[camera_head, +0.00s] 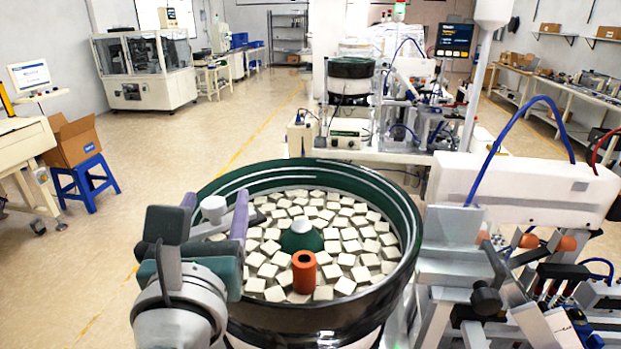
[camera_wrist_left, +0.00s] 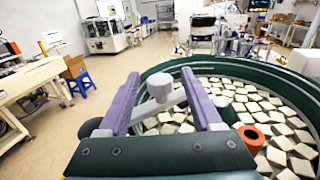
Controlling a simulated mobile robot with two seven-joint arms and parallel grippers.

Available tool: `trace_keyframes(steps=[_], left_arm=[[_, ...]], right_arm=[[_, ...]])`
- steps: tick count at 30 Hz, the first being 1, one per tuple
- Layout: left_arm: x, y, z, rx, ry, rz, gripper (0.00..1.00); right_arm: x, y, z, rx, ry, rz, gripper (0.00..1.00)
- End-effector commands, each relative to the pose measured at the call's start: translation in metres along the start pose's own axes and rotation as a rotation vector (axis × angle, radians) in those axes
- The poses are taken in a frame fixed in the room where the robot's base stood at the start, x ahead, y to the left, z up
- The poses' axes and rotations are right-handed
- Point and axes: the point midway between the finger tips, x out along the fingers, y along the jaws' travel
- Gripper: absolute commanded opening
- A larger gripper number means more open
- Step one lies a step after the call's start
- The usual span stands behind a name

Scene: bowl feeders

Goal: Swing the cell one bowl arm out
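The cell one bowl feeder is a large dark green round bowl (camera_head: 408,215) full of beige square blocks, with a green cone (camera_head: 302,238) in its middle. At its left rim is a grey bar with a pale round knob (camera_head: 213,205), which I take as the bowl arm; the knob also shows in the left wrist view (camera_wrist_left: 160,82). My left gripper (camera_head: 214,208) is open, its purple fingers on either side of the knob with gaps visible. Whether it touches the bar is unclear. The bar's dark end shows right of the fingers. My right gripper is out of view.
An orange hollow cylinder (camera_head: 304,272) stands among the blocks near my left gripper. A white machine with blue hoses (camera_head: 520,190) stands close at the bowl's right. A second bowl feeder (camera_head: 351,70) is farther back. The floor left of the bowl is clear.

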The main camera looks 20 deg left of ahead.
Motion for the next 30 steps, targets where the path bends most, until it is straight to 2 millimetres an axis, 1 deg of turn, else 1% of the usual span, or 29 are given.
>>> trace_keyframes(steps=[1, 2, 17, 30], left_arm=[[-0.0002, 0.0, -0.0001, 0.0, 0.0, 0.0, 0.6], [-0.0002, 0.0, -0.0001, 0.0, 0.0, 0.0, 0.57], [-0.0005, -0.0001, -0.0001, 0.0, 0.0, 0.0, 0.01], [-0.0006, -0.0001, 0.0, 0.0, 0.0, 0.0, 0.0]], right_arm=[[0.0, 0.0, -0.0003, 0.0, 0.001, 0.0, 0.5], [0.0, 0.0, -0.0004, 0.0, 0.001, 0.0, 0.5], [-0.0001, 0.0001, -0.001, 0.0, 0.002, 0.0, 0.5], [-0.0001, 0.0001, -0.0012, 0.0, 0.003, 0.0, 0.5]])
